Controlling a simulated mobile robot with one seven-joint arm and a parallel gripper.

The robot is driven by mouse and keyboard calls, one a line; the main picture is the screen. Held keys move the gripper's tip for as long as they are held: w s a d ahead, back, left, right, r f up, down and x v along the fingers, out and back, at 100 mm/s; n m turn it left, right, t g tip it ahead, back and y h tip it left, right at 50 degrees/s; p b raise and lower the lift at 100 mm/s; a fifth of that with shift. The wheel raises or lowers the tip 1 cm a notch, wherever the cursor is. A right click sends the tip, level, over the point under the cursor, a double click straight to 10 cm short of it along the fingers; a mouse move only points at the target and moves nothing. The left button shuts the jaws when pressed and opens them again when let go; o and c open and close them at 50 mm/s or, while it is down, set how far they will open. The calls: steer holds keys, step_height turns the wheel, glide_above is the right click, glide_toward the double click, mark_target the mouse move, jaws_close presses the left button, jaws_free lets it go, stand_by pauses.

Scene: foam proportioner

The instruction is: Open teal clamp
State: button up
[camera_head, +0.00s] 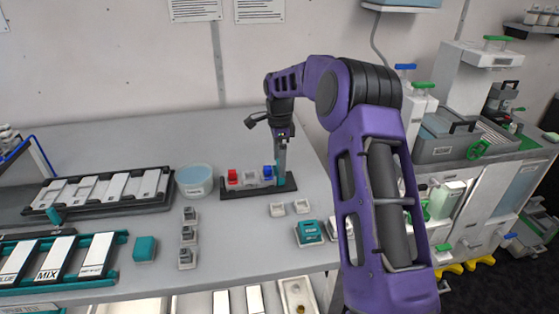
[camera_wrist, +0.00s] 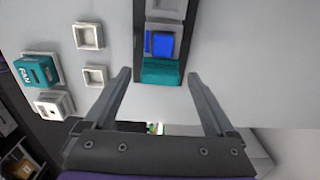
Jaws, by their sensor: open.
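A teal block-like piece, apparently the teal clamp (camera_wrist: 161,72), sits at the near end of a dark rack in the wrist view, beside a blue block (camera_wrist: 160,45). In the head view the teal piece (camera_head: 289,183) shows at the right end of the rack (camera_head: 245,193), partly hidden by my gripper. My gripper (camera_wrist: 159,74) is open and empty, with its two fingers on either side of the teal piece in the picture. In the head view my gripper (camera_head: 281,178) points down over that rack end. I cannot tell whether the fingers touch the piece.
The rack also carries a red block (camera_head: 232,175). A pale blue round tub (camera_head: 195,180) stands left of it. Small white square holders (camera_head: 277,209) and a teal labelled box (camera_head: 309,232) lie in front. A grey machine (camera_head: 450,145) stands to the right.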

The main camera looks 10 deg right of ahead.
steer(key=shift+c, duration=0.2)
jaws_close()
stand_by(0.3)
